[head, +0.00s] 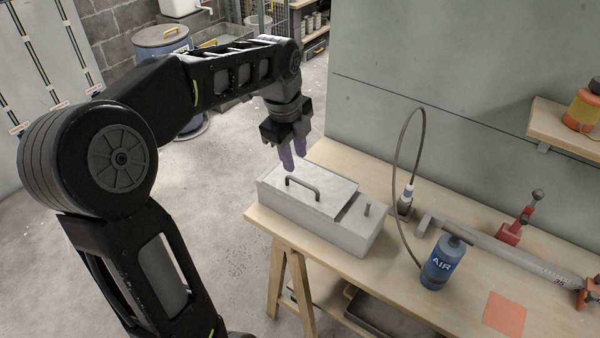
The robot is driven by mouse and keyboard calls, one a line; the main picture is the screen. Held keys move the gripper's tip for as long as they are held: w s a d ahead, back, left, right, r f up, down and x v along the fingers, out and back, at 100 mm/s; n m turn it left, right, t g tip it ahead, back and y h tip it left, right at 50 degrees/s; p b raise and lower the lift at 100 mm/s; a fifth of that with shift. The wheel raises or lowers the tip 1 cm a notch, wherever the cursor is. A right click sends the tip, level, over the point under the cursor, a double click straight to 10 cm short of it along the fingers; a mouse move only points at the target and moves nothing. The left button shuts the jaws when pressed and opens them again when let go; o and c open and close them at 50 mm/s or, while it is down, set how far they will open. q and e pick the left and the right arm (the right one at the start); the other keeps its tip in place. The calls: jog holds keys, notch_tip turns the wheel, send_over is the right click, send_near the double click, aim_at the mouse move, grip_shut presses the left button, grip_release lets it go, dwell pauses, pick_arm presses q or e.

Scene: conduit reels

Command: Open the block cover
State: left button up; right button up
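The block (345,233) is a grey box on the wooden workbench. Its flat grey cover (330,186) lies on the left part of the top, with a dark bar handle (303,184) standing up from it. The cover looks closed, with a dark gap at its right end. My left gripper (293,160) hangs just above the cover's far left side, pointing down. Its two purple fingers look slightly apart with nothing between them, and they appear clear of the handle. My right gripper is not in view.
A small peg (367,209) stands on the block's right end. Right of the block are a black hose (395,170), a blue AIR bottle (440,264), a long grey bar clamp (500,257) with red parts, and an orange square (504,314). A wall rises behind the bench.

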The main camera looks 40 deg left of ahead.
aim_at(299, 181)
pick_arm(q)
jog(key=shift+w+f, duration=0.25)
jog(key=shift+f, duration=1.05)
jog(key=shift+w+f, duration=0.3)
jog(key=shift+f, duration=1)
jog(key=shift+w+f, duration=0.25)
jog(key=shift+f, duration=1.05)
jog(key=shift+c, duration=0.4)
grip_shut()
